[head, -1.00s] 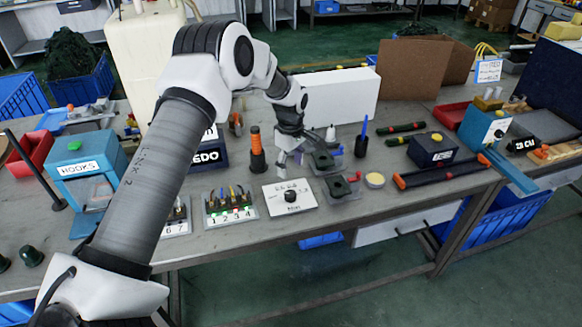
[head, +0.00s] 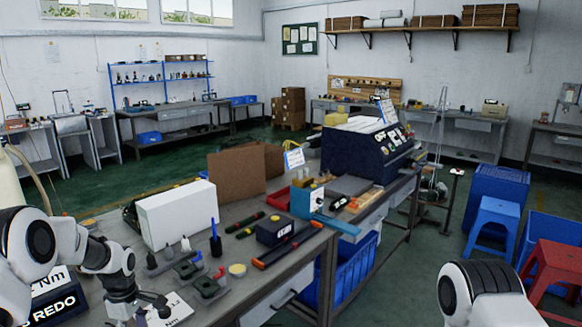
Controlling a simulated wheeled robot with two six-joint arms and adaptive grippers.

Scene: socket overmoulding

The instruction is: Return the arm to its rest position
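My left arm comes in at the lower left in the head view. Its gripper (head: 143,306) points down over the near table, close to a white dial plate (head: 172,312). The fingertips are small and partly cut by the bottom edge, so I cannot tell how far apart they are. I see nothing clearly held in them. A white link of my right arm (head: 482,292) shows at the lower right. My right gripper is outside the picture.
A dark blue machine (head: 366,152) stands farther back.

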